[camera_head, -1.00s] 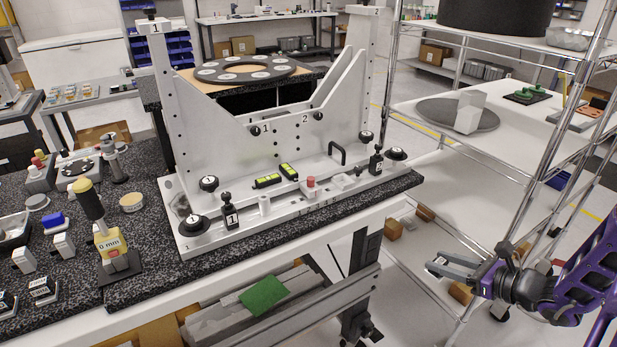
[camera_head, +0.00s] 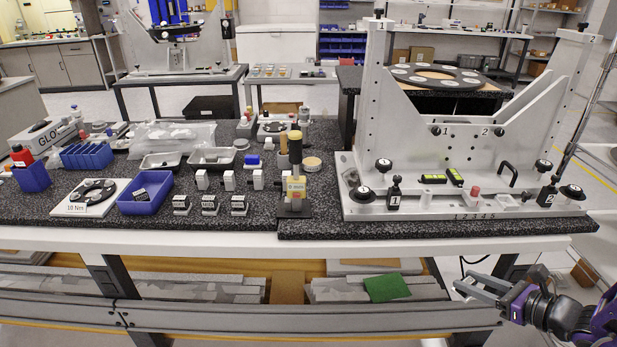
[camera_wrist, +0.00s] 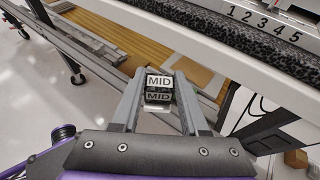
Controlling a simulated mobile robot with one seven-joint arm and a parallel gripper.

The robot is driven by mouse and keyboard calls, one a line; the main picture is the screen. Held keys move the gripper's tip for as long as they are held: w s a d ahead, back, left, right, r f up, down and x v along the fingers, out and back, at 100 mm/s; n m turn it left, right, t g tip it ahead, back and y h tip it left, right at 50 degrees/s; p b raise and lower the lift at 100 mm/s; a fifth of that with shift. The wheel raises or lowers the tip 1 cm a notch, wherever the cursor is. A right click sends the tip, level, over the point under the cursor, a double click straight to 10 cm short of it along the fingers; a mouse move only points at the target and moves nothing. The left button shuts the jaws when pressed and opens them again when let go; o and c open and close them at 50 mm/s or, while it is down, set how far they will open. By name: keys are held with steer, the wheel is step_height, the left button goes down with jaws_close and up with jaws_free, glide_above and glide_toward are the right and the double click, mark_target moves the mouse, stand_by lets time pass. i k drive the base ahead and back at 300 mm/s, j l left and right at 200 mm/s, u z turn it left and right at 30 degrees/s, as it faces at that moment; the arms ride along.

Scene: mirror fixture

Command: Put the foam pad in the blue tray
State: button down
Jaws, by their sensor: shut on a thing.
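My gripper (camera_head: 478,290) is at the lower right, in front of the bench edge and below its top. In the wrist view its fingers (camera_wrist: 158,92) are shut on a small dark block with white MID labels (camera_wrist: 158,82). I cannot tell whether this block is the foam pad. A flat green pad (camera_head: 388,287) lies on the lower shelf, left of my gripper. The blue tray (camera_head: 143,207) sits on the speckled bench top at the left, far from my gripper, with a small dark labelled thing in it.
A blue divided bin (camera_head: 87,156) and a blue bin (camera_head: 31,178) stand farther left. The white bench edge (camera_head: 250,243) runs along the front.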

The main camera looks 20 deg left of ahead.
mark_target(154, 190)
steer(key=k+j+u, duration=0.25)
steer(key=j+u, duration=0.2)
steer(key=k+j+u, duration=0.1)
steer(key=j, duration=0.3)
steer(key=k+j, duration=0.1)
steer(key=j, duration=0.3)
steer(key=u, duration=0.05)
